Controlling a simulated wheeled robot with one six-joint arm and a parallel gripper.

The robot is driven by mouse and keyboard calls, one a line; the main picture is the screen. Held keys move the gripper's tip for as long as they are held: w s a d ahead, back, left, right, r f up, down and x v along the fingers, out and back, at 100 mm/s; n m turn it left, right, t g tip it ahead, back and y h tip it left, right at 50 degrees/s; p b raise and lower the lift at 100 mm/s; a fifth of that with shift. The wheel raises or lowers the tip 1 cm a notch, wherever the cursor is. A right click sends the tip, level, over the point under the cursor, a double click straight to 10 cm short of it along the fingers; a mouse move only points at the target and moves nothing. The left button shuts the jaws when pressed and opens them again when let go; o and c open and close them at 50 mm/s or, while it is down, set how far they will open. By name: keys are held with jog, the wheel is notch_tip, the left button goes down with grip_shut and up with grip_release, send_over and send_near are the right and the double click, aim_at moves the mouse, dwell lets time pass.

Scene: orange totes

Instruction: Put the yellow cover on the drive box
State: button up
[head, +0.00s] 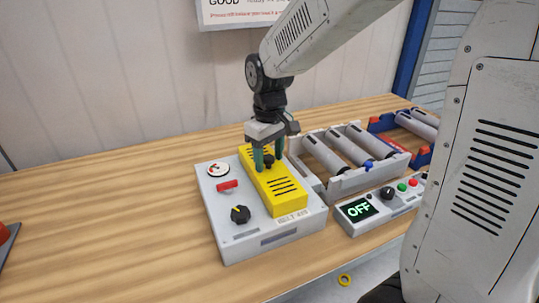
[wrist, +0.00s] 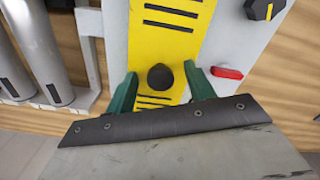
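The yellow cover (head: 287,199), with black slots and a round black knob (wrist: 160,77), lies lengthwise on the right part of the grey drive box (head: 228,248). It looks flat and lined up with the box; I cannot tell whether it is fully seated. My gripper (head: 268,161) points down over the cover's far half. In the wrist view its green fingers (wrist: 160,72) stand on either side of the knob, with a visible gap on each side, so it is open and not holding the knob.
The box also carries a red switch (head: 227,186), a black dial (head: 240,214) and a round gauge (head: 218,169). A roller conveyor (head: 344,181) stands close on the right, with a control panel (head: 381,209) reading OFF before it. Table to the left is mostly clear. A yellow ring (head: 344,280) lies below the front edge.

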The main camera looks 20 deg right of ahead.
notch_tip(320, 180, up, 8)
jog(key=shift+f, duration=0.1)
dwell(0.4)
dwell(0.4)
jog(key=shift+s+f+m, duration=0.15)
jog(key=shift+s+m, duration=0.05)
jog(key=shift+m, duration=0.1)
jog(key=s+d+m, duration=0.1)
jog(key=s+m, duration=0.1)
jog(key=s, duration=0.9)
jog(key=s+d+m+t, duration=0.1)
jog(key=s+d+m, duration=0.1)
jog(key=s, duration=1)
jog(key=shift+s+r, duration=0.2)
jog(key=shift+r, duration=0.1)
